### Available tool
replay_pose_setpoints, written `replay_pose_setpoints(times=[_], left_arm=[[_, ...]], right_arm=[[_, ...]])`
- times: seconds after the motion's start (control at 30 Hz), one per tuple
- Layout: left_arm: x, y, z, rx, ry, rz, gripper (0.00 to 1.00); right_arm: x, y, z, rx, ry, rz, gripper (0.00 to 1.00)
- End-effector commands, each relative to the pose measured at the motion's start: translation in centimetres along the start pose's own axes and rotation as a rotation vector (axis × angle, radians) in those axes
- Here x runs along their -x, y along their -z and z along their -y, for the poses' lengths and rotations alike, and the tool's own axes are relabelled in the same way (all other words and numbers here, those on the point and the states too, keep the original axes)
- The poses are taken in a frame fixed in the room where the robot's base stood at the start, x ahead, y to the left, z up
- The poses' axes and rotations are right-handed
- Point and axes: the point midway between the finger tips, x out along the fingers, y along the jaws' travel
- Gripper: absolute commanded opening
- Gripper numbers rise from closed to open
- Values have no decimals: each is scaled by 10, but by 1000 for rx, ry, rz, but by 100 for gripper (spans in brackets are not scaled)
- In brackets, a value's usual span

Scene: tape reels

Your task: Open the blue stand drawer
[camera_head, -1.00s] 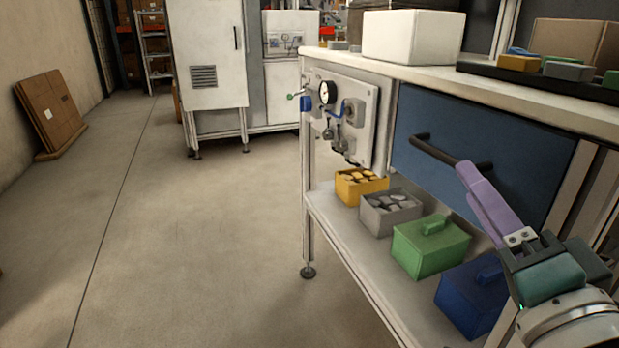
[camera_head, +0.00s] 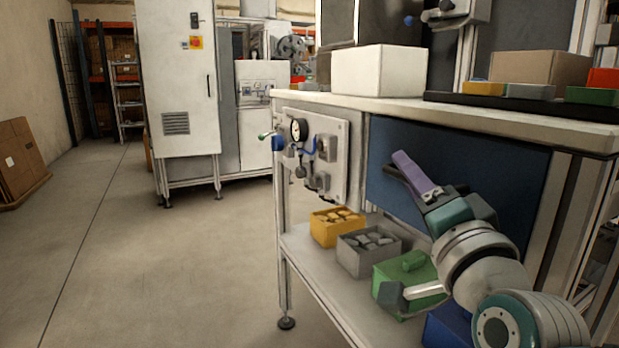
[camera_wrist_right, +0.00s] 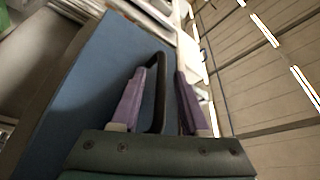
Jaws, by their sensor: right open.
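The blue drawer front (camera_head: 385,140) is set under the white top of the stand. Its black bar handle (camera_head: 391,173) shows partly behind my right gripper. My right gripper (camera_head: 398,164), with purple fingers, is at the handle and open. In the right wrist view the handle (camera_wrist_right: 160,95) stands between the two spread fingers, closer to the left one, against the blue front (camera_wrist_right: 95,80). I cannot tell whether a finger touches it. The drawer front looks about level with the stand frame. My left gripper is not in view.
The lower shelf holds a yellow box (camera_head: 330,232), a grey box (camera_head: 355,262), a green box (camera_head: 388,272) and a blue box, partly behind my arm. A gauge panel (camera_head: 335,150) is left of the drawer. A white box (camera_head: 365,72) stands on top.

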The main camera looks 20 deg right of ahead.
Motion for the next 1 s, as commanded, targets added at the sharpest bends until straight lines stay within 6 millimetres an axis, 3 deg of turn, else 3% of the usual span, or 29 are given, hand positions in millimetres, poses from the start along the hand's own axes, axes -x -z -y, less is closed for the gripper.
replay_pose_setpoints(times=[0.17,0.57,1.0], left_arm=[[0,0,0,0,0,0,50],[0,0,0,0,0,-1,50],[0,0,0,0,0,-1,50]], right_arm=[[0,0,0,1,0,0,45],[0,0,0,1,0,1,0],[0,0,0,1,-1,1,0]])
